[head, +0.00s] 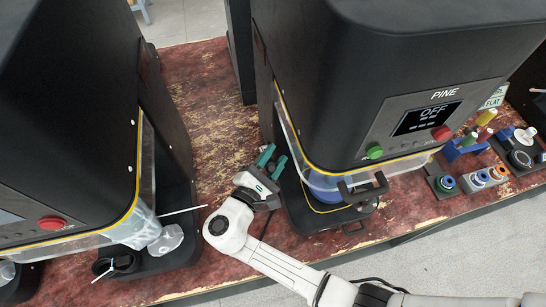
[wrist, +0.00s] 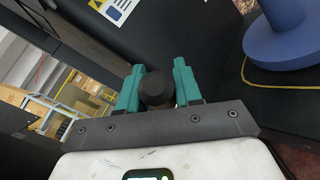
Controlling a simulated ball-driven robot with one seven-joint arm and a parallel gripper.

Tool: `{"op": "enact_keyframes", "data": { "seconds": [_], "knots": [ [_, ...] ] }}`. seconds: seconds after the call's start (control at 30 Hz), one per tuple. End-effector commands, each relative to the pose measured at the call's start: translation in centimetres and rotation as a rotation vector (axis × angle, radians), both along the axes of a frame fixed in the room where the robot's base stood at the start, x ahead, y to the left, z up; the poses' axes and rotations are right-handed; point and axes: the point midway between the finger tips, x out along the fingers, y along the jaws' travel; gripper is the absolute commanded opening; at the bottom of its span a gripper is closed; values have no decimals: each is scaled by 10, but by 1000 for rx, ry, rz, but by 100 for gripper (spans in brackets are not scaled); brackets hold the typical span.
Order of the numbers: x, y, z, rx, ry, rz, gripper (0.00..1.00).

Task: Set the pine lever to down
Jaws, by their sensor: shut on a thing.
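The machine labelled PINE (head: 400,50) is the large black one at the right in the head view, and its screen (head: 427,118) reads OFF. My gripper (head: 271,163) is at its left side, low by the base, with teal fingers. In the wrist view my gripper (wrist: 158,84) has its fingers on either side of a dark round knob (wrist: 154,90), which looks like the end of the pine lever. The fingers are shut on it. The lever's shaft is hidden behind the knob, and the head view does not show it clearly. I cannot tell its setting.
A second black machine (head: 70,100) stands at the left, with a thin white rod (head: 183,211) sticking out. Several coloured parts (head: 467,180) sit at the right. The worn red tabletop (head: 205,90) is bare between the machines.

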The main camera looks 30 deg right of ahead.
Motion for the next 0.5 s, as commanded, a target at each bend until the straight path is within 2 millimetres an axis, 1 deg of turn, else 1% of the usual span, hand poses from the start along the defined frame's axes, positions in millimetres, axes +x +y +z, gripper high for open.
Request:
{"op": "enact_keyframes", "data": {
  "seconds": [0.27,0.5],
  "knots": [
    [0,0,-1,-1,-3,0,0],
    [-4,0,-18,-29,-86,-4,0]
  ]
}}
